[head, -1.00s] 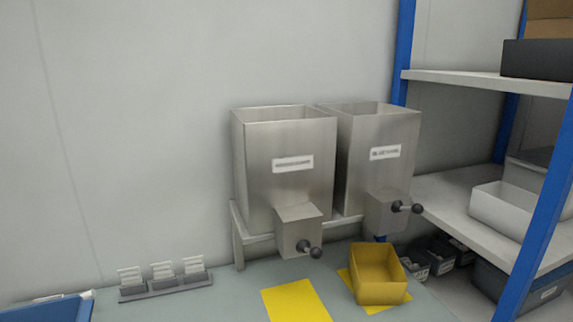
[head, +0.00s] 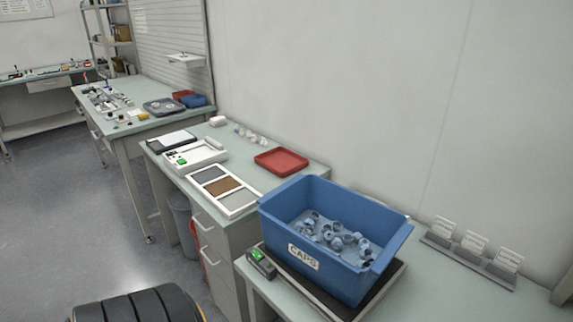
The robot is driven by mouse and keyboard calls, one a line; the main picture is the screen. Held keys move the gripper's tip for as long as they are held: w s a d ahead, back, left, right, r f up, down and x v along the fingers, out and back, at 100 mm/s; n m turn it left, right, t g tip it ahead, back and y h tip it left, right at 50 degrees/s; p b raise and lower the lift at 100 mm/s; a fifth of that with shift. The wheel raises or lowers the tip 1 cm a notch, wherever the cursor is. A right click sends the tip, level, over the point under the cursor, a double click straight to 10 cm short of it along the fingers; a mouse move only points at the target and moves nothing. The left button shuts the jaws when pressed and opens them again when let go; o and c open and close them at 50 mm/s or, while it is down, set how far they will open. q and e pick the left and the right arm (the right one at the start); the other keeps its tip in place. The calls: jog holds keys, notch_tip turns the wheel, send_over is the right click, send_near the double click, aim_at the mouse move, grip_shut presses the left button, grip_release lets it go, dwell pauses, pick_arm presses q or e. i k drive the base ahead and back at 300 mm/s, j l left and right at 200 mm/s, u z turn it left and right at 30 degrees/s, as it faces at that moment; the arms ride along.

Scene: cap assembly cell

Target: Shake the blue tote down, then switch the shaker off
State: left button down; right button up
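The blue tote (head: 284,233) stands on the shaker (head: 391,295) on the near bench. It has a white "CAPS" label on its front and several blue-grey caps lying loosely inside, clustered towards the middle and right of its floor. The shaker's dark top shows around the tote's base. A small control box (head: 262,263) with a lit green face sits at the shaker's front left corner. Whether the shaker is moving cannot be told from one picture of it. Neither of my grippers is in view.
A card holder (head: 470,259) stands right of the tote near the wall. Left of it are a red tray (head: 281,161), a tray with three panels (head: 224,190) and a white device with a green display (head: 195,156). A grey bin (head: 181,215) stands below.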

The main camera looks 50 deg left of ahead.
aim_at(255, 253)
jog(key=u, duration=1.35)
